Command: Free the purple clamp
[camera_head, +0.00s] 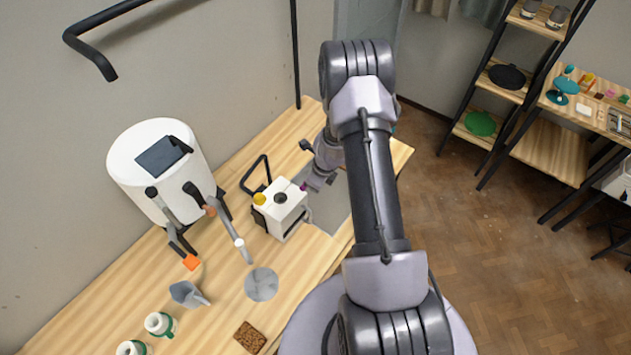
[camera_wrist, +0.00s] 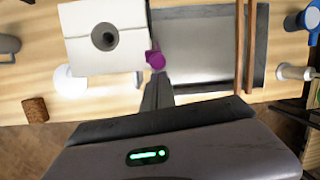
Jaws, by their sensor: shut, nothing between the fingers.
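The purple clamp (camera_wrist: 155,60) shows as a small purple knob at the side of a white block (camera_wrist: 90,50) with a dark round hole in its top. In the head view the purple clamp (camera_head: 303,187) is a small spot on the block's right side, close to my gripper. My gripper (camera_wrist: 159,78) is shut and empty, its fingertips right beside the purple knob; I cannot tell whether they touch it. In the head view my gripper (camera_head: 316,183) is partly hidden by my wrist. A yellow knob (camera_head: 259,199) sits on the left side of the white block (camera_head: 283,207).
A grey tray (camera_wrist: 200,45) lies on the wooden table beside the block. A white cylinder machine (camera_head: 150,165) with hanging arms stands left. A grey jug (camera_head: 187,294), a round disc (camera_head: 262,284) and a brown sponge (camera_head: 250,337) lie nearer. Shelves stand at the right.

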